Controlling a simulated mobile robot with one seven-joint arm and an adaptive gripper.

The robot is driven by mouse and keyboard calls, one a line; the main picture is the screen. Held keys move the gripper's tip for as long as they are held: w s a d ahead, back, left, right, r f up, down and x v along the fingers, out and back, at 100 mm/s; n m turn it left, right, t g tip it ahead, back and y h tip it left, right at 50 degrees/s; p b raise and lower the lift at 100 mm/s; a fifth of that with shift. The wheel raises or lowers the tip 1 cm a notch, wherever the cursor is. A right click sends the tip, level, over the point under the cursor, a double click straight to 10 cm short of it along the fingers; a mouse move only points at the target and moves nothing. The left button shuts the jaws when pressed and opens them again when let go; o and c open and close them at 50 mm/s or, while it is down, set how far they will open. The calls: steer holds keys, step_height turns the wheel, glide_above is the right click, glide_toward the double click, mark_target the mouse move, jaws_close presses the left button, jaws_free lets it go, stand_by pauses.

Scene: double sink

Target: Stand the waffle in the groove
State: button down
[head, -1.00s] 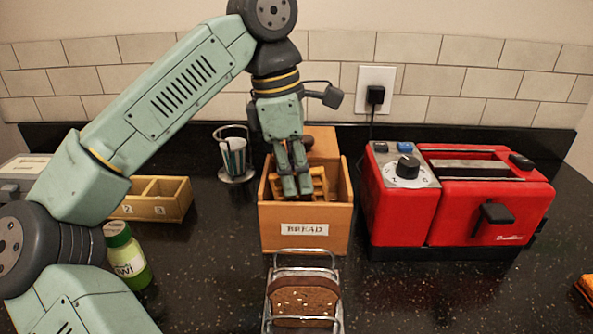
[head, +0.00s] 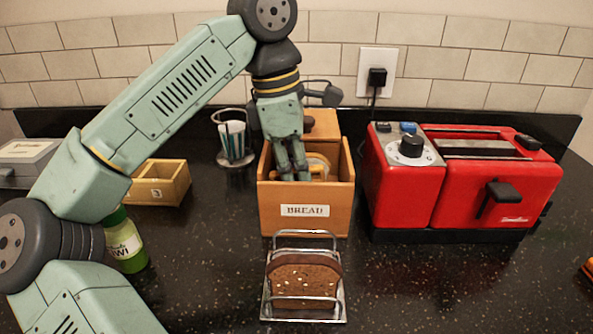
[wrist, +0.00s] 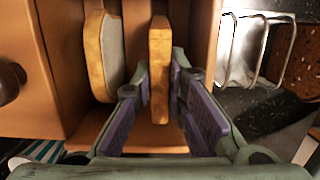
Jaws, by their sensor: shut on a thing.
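In the head view, my gripper (head: 300,172) reaches down into the box behind the front wall, which hides the lower part of the waffle. A wire toast rack (head: 304,237) stands in front of the box; its wires also show in the wrist view (wrist: 235,45). I cannot tell which slot is the groove.
A pale slice with a brown crust (wrist: 97,55) stands left of the waffle in the box. A dark seeded slice (head: 303,280) stands in the rack. A red toaster (head: 490,195) is close right of the box. A green-capped bottle (head: 125,245) stands left.

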steer(key=c, duration=1.4)
jaws_free()
steer(key=shift+o, duration=0.3)
steer(key=shift+r+p, duration=3.7)
steer(key=shift+r, duration=0.85)
